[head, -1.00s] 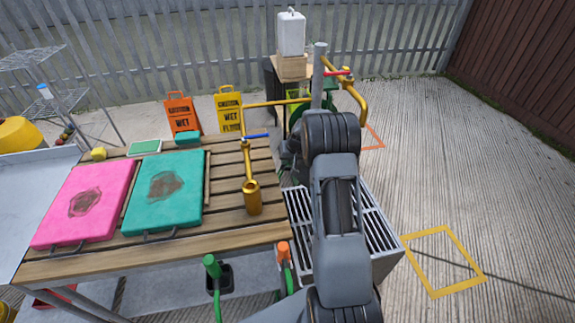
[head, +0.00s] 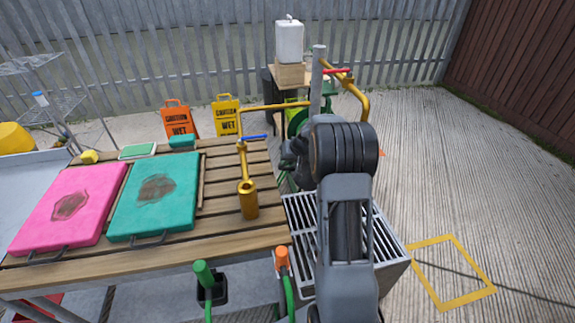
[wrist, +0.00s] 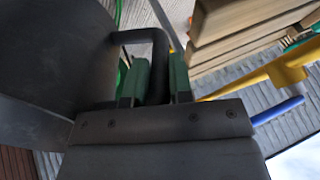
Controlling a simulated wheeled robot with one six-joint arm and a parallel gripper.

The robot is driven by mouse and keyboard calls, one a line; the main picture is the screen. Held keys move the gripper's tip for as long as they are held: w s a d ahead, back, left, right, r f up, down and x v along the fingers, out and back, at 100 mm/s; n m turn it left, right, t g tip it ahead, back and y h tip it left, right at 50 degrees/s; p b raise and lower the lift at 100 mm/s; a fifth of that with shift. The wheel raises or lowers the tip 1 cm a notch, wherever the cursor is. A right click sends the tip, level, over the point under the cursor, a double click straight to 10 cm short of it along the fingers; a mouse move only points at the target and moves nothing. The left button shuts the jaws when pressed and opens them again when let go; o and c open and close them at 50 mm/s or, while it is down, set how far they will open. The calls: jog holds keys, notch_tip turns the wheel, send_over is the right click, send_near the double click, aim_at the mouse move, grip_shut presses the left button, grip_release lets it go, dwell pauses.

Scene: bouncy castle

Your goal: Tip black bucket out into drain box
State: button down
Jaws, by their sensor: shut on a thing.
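In the wrist view the black bucket (wrist: 45,65) fills the left side, close to the camera. My gripper (wrist: 159,82) has its green fingers shut on either side of the bucket's dark handle (wrist: 160,48). The bucket's mouth and contents are not visible, and I cannot tell how far it tilts. In the head view my arm hides most of the gripper and bucket. The drain box (head: 392,262) is a grey metal box with a slatted grate on top, standing right of the table.
A slatted wooden table (head: 220,238) holds a pink board (head: 95,190), a teal board (head: 180,195) and a brass tap fitting (head: 248,200). A yellow pipe (head: 360,100) and grey post (head: 317,75) stand behind my arm.

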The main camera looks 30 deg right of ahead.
jog(key=shift+s+d+r+t+y+b, duration=0.3)
jog(key=shift+s+t+b, duration=0.3)
jog(key=shift+b, duration=1.8)
jog(key=shift+s+d+r+t+y+b, duration=0.15)
jog(key=shift+s+r+t+b, duration=0.4)
jog(key=shift+b, duration=1.85)
jog(key=s+t+b, duration=0.1)
jog(key=b, duration=0.3)
jog(key=t+y+b, duration=0.1)
jog(key=b, duration=0.4)
jog(key=shift+s+d+f, duration=0.1)
jog(key=shift+s+d, duration=0.3)
jog(key=s+b, duration=0.1)
jog(key=b, duration=0.2)
jog(key=t+b, duration=0.1)
jog(key=b, duration=0.2)
jog(key=s+d+t+b, duration=0.1)
jog(key=b, duration=0.2)
jog(key=shift+s+f+y, duration=0.3)
jog(key=shift+f+y, duration=0.05)
jog(key=shift+f, duration=0.05)
jog(key=s+d+f+t+y, duration=0.2)
jog(key=s+d+t, duration=0.1)
jog(key=s+t, duration=0.3)
jog(key=shift+s+d+f+b, duration=0.2)
jog(key=shift+s+f+b, duration=0.2)
jog(key=shift+s, duration=1.05)
